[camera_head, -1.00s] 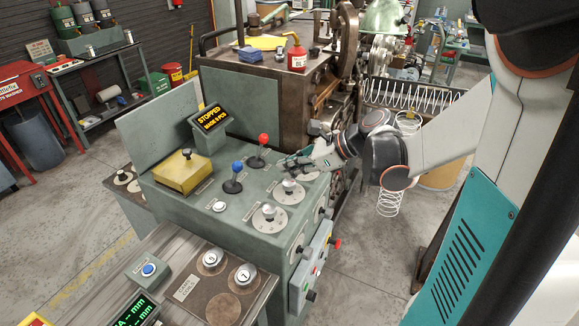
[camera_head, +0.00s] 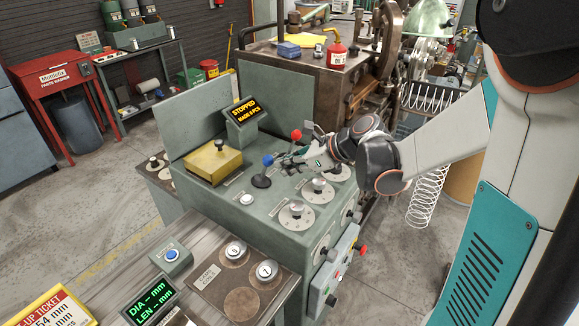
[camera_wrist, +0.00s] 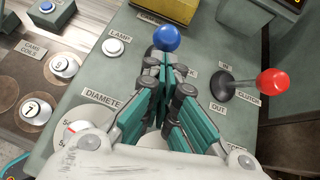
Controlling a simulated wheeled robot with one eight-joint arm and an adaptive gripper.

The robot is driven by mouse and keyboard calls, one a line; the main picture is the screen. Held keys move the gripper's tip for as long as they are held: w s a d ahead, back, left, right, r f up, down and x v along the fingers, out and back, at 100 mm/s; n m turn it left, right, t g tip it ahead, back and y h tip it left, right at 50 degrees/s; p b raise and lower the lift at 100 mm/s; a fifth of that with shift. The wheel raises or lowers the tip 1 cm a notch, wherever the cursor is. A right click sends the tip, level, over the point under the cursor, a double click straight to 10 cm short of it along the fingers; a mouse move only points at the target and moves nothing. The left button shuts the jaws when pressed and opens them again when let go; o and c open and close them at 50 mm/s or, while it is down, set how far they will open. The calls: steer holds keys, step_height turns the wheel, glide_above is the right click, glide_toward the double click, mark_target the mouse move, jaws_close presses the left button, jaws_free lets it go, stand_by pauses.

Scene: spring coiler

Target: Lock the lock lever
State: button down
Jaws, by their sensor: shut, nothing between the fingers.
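The lever with the blue knob (camera_head: 267,160) stands on a round black base on the green machine panel.
The red-knobbed clutch lever (camera_wrist: 272,82), marked IN and OUT, stands close to the right of my fingers. A yellow block (camera_head: 212,161), a lamp button (camera_wrist: 116,47) and dials (camera_head: 295,212) surround the lever. The display (camera_head: 241,111) reads STOPPED.

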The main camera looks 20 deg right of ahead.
steer(key=shift+w+a+r+g+h+p, duration=0.25)
steer(key=shift+r+g+h+p, duration=0.1)
steer(key=shift+p, duration=0.25)
steer(key=shift+w+r, duration=0.1)
steer(key=w+a+r+g+h+p, duration=0.1)
steer(key=p, duration=0.1)
steer(key=w+a+r+g+h+p, duration=0.1)
steer(key=w+g+p, duration=0.1)
steer(key=shift+w+a+r+g+h+p, duration=0.2)
steer(key=shift+a+g+h+p, duration=0.05)
steer(key=shift+a+h+p, duration=0.1)
steer(key=shift+w+a+r+m+g+h+p, duration=0.15)
steer(key=shift+w+a+g+h+p, duration=0.1)
steer(key=shift+w+a+g, duration=0.3)
steer(key=shift+w+a+m+g+h+p, duration=0.15)
steer(key=shift+w+a+g+h, duration=0.15)
steer(key=shift+w, duration=0.45)
steer(key=shift+w+a, duration=0.1)
